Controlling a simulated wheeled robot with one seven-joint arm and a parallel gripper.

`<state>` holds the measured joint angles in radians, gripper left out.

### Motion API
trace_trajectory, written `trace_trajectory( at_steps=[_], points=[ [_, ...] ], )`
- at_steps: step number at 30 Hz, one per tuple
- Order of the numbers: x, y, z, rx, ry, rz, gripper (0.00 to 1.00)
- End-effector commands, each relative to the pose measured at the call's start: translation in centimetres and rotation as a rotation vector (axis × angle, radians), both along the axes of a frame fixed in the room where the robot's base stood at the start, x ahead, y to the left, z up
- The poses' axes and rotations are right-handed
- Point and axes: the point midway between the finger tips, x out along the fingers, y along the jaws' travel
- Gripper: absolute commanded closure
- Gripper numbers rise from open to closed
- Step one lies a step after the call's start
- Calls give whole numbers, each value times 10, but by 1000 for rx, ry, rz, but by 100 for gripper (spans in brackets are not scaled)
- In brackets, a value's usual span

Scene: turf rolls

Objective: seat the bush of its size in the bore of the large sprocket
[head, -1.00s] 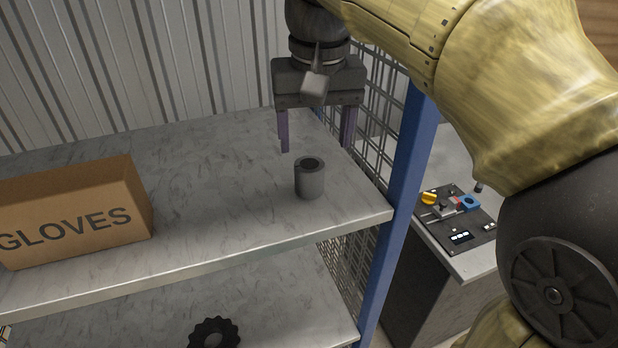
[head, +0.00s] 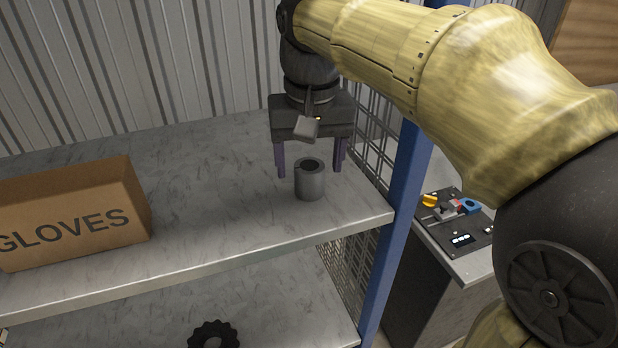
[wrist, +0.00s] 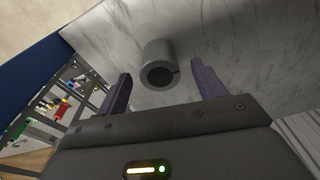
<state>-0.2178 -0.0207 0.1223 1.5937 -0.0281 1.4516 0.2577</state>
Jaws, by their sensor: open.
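A grey bush (head: 310,181), a short upright cylinder with a dark bore, stands on the upper shelf near its right front corner. It also shows in the wrist view (wrist: 158,56), ahead of and between the finger lines. My gripper (head: 310,172) is open and empty, pointing down just behind the bush; its two purple fingers (wrist: 160,88) are spread to either side of it, not gripping. A dark toothed sprocket (head: 194,338) lies on the lower shelf, cut off by the bottom edge of the head view. Its size cannot be compared with another.
A cardboard GLOVES box (head: 75,215) sits at the left of the upper shelf (head: 200,175). A blue post (head: 405,185) and wire mesh (head: 372,130) bound the right side. A bench with a control panel (head: 455,222) stands beyond. The shelf's middle is clear.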

Motion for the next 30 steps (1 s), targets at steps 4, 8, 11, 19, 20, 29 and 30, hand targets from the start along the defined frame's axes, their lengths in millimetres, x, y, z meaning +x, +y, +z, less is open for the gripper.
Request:
trace_trajectory(
  at_steps=[4,8,11,19,20,29,30],
  points=[
    [0,0,0,0,0,0,31],
    [0,0,0,0,0,0,37],
    [0,0,0,0,0,0,56],
    [0,0,1,0,-1,0,85],
    [0,0,1,0,-1,0,85],
    [0,1,15,1,-3,2,85],
    [1,1,21,1,-4,1,85]
  ],
)
